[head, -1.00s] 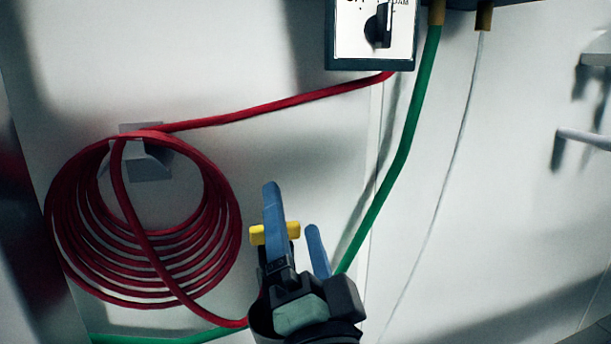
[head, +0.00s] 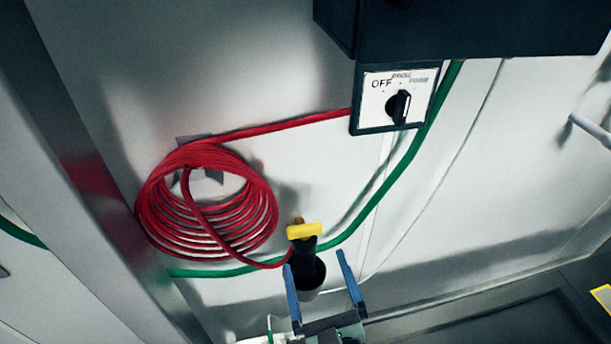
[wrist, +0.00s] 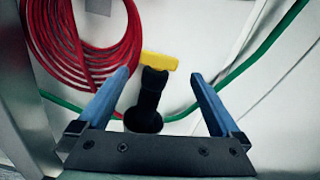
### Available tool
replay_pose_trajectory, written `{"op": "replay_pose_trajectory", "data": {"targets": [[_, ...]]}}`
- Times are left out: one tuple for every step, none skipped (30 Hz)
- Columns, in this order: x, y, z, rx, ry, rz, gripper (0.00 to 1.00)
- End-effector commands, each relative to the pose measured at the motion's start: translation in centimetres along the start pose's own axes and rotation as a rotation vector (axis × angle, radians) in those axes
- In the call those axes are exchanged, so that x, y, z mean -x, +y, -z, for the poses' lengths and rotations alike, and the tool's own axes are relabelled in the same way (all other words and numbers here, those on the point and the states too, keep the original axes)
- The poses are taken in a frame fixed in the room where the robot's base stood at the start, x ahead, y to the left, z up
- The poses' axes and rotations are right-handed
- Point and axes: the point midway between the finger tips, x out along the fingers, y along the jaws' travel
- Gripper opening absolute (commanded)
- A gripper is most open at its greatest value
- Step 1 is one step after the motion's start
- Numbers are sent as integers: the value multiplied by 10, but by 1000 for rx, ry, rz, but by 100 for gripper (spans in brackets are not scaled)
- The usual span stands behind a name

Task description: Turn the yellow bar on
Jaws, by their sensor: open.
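The yellow bar (head: 304,231) is a short handle on top of a black fitting (head: 307,268) at the wall, and it lies nearly level in the head view. In the wrist view the yellow bar (wrist: 158,61) tilts slightly, with the black fitting (wrist: 146,104) below it. My gripper (head: 317,258) is open and empty. Its two blue fingers stand apart, one on each side of the fitting in the picture, with the bar just beyond the fingertips. In the wrist view the bar shows between and past the fingertips (wrist: 160,72). I see no contact.
A coiled red hose (head: 208,200) hangs on the wall to the left. A green hose (head: 385,190) runs behind the fitting. A switch box (head: 393,97) with a black knob and an OFF label is at upper right, under a dark box (head: 460,30). A metal post (head: 95,190) stands left.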

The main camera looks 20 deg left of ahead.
Motion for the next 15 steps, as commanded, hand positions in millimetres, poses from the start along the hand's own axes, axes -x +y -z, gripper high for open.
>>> {"op": "replay_pose_trajectory", "data": {"targets": [[4, 1, -6, -59, 10, -2, 100], [6, 2, -5, -87, 12, -1, 100], [8, 2, -4, -118, 14, -1, 100], [9, 3, -3, -135, 15, -1, 100], [10, 3, -2, -148, 16, -1, 100], [10, 3, -2, -159, 17, 0, 100], [9, 4, -1, -165, 16, 0, 100], [7, 4, -1, -168, 16, -1, 100], [3, 4, -1, -168, 16, -1, 100], [0, 3, -1, -167, 15, -1, 100], [-4, 3, -1, -166, 15, 0, 100], [-11, 3, -2, -165, 15, -1, 100], [-17, 4, -2, -164, 14, -2, 100], [-22, 4, -2, -164, 14, -2, 100], [-31, 3, -2, -164, 14, -1, 100]]}}
